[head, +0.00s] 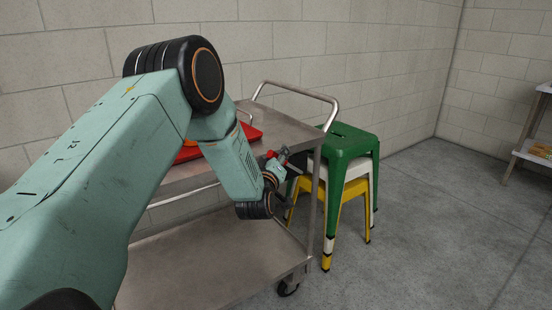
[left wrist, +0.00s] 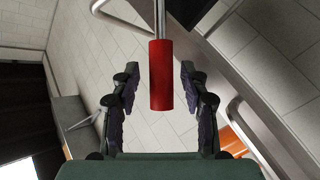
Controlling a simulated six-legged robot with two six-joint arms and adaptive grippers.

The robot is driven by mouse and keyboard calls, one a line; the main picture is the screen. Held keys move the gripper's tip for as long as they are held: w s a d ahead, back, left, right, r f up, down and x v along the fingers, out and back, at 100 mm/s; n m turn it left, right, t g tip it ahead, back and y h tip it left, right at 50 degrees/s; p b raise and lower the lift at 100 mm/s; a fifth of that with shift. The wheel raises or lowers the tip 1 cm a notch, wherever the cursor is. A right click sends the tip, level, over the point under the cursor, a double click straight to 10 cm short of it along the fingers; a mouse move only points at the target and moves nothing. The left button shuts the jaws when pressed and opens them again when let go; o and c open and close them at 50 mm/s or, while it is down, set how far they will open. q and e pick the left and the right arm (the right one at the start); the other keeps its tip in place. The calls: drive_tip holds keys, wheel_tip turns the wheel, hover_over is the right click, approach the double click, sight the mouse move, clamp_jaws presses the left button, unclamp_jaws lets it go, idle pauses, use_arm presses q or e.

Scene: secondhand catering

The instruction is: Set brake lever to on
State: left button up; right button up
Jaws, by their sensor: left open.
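The brake lever (left wrist: 161,75) has a red cylindrical grip on a thin metal rod. In the left wrist view the grip hangs between the two dark fingers of my left gripper (left wrist: 158,80), with a gap on each side. My left gripper is open and does not appear to touch the grip. In the head view my left gripper (head: 283,165) is at the right end of the metal cart (head: 225,255), and small red parts show beside it. My wrist hides much of the lever there. My right gripper is out of view.
A red tray (head: 250,132) lies on the cart's top shelf, partly behind my arm. A tubular handle (head: 310,93) rises at the cart's end. Stacked stools, the top one green (head: 350,140), stand close behind it. The floor at right is clear before a shelf (head: 534,153).

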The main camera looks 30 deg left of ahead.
use_arm(q)
drive_tip(key=shift+w+a+f, duration=0.1)
drive_tip(key=shift+c, duration=1.4)
clamp_jaws()
